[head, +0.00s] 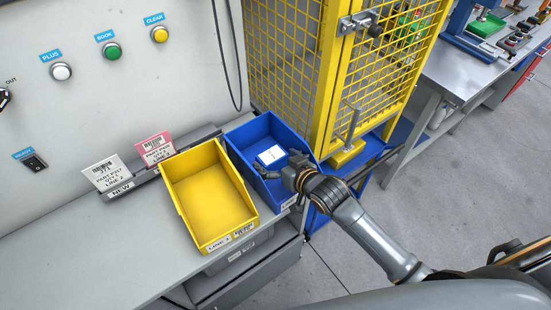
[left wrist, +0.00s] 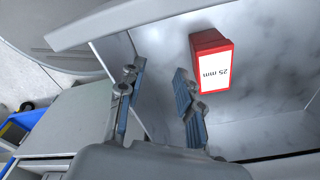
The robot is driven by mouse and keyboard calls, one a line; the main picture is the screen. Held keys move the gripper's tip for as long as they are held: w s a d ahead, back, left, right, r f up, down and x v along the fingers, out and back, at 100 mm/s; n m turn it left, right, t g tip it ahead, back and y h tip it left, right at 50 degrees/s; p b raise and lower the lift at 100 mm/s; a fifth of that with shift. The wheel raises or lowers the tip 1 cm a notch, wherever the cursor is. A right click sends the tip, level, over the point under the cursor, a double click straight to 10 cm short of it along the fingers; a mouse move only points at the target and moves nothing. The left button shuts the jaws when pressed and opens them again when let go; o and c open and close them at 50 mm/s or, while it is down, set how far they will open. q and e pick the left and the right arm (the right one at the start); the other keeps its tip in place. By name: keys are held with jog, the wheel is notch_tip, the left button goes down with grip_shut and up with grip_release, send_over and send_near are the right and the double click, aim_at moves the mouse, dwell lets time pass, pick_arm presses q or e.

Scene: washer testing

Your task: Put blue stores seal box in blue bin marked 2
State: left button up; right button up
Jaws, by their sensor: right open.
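A small box with a white top (head: 271,156) lies inside the blue bin (head: 252,132), on its floor; any blue on its sides is hard to make out. The bin's front label is mostly hidden, so I cannot read its number. My right gripper (head: 278,172) is open, with its fingers over the near side of the bin, close to the box and apart from it. My left gripper (left wrist: 155,80) is open and empty in the left wrist view; it is outside the head view.
A yellow bin (head: 208,195), empty, stands left of the blue bin on the grey bench. White and pink cards (head: 107,173) stand behind it. A yellow mesh cage (head: 345,70) rises behind the blue bin. A red 25 mm box (left wrist: 210,62) lies beyond my left fingers.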

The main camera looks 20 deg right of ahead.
jog(key=shift+r, duration=0.15)
jog(key=b+v, duration=0.1)
jog(key=v, duration=1.1)
